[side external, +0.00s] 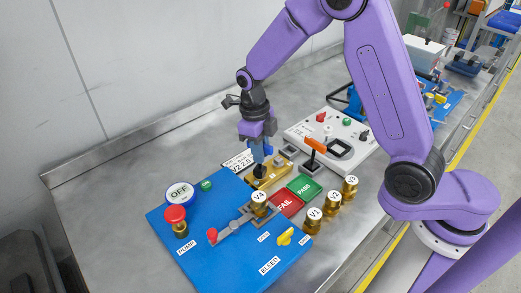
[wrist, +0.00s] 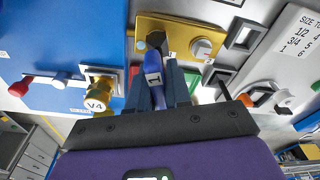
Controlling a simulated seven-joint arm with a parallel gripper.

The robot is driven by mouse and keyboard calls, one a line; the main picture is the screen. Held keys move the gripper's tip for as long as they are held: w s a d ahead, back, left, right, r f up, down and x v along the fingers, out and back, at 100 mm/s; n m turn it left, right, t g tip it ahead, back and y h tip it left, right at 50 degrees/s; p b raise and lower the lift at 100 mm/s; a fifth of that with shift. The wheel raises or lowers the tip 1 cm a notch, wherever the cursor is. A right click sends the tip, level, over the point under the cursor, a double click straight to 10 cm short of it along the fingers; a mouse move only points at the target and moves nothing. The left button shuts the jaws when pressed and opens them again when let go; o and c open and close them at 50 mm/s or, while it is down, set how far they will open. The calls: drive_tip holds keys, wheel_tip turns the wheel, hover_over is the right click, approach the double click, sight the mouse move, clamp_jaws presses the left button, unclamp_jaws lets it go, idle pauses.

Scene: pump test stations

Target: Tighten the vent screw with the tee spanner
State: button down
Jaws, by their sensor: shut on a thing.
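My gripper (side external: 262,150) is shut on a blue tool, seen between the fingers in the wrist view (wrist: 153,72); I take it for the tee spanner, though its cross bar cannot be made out. The tool points down at a brass block (side external: 262,184) behind the blue panel. In the wrist view its dark lower end is over the brass block (wrist: 180,24), beside a pale round knob (wrist: 201,48). The vent screw itself is not clearly visible, and I cannot tell whether the tool is seated on it.
The blue panel (side external: 220,256) carries a red pump button (side external: 175,214), a V4 valve (side external: 259,202) and a red-tipped lever (side external: 212,235). Several brass valves (side external: 332,202) stand at right. An orange-handled tool (side external: 316,145) stands near the white size board (side external: 300,128). The table is clear at left.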

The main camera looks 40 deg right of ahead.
drive_tip(key=shift+r, duration=2.95)
drive_tip(key=n, duration=0.5)
drive_tip(key=shift+r+n+t, duration=0.1)
drive_tip(key=shift+n+t, duration=0.2)
drive_tip(key=n, duration=0.5)
drive_tip(key=shift+r+t, duration=0.1)
drive_tip(key=shift+t, duration=0.2)
drive_tip(key=n, duration=0.5)
drive_tip(key=shift+r, duration=0.1)
drive_tip(key=n, duration=0.4)
drive_tip(key=shift+t, duration=0.4)
drive_tip(key=shift+f, duration=2.4)
drive_tip(key=shift+f, duration=0.95)
